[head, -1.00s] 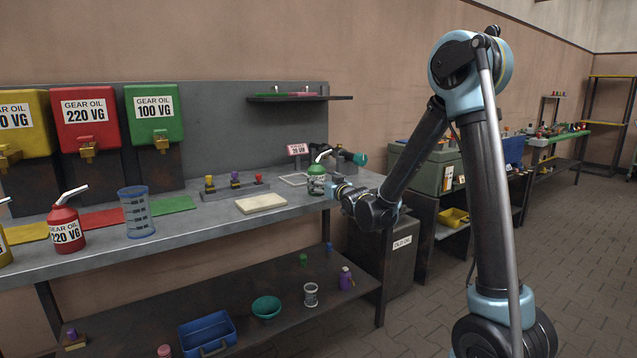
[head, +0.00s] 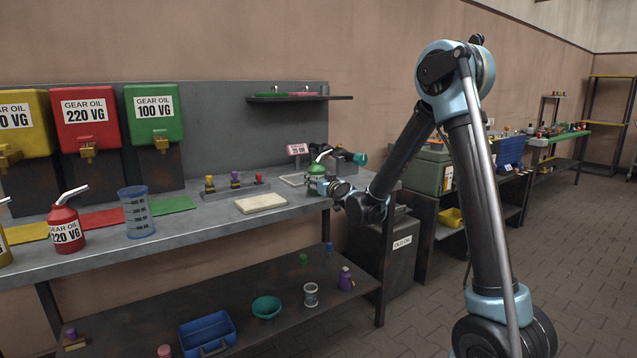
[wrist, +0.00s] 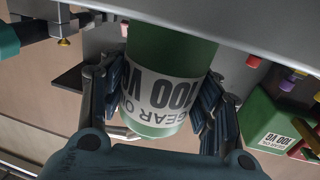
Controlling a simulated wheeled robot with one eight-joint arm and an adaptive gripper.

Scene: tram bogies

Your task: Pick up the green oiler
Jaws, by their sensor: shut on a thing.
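The green oiler (head: 317,170) stands near the right end of the workbench, with a white spout tilted up to the right. My gripper (head: 322,185) is at its body and hides most of the lower part in the head view. In the wrist view the green oiler (wrist: 168,60) has a white label reading "GEAR OIL 100 VG". My gripper (wrist: 170,100) has a finger on each side of it and is shut on it. I cannot tell whether the oiler's base touches the bench.
A cream pad (head: 261,204) and a rack with coloured knobs (head: 236,186) lie left of the oiler. A red oiler (head: 66,228) and a clear measuring jug (head: 137,213) stand further left. A pink sign (head: 298,149) and a dark device with a teal end (head: 359,158) are behind.

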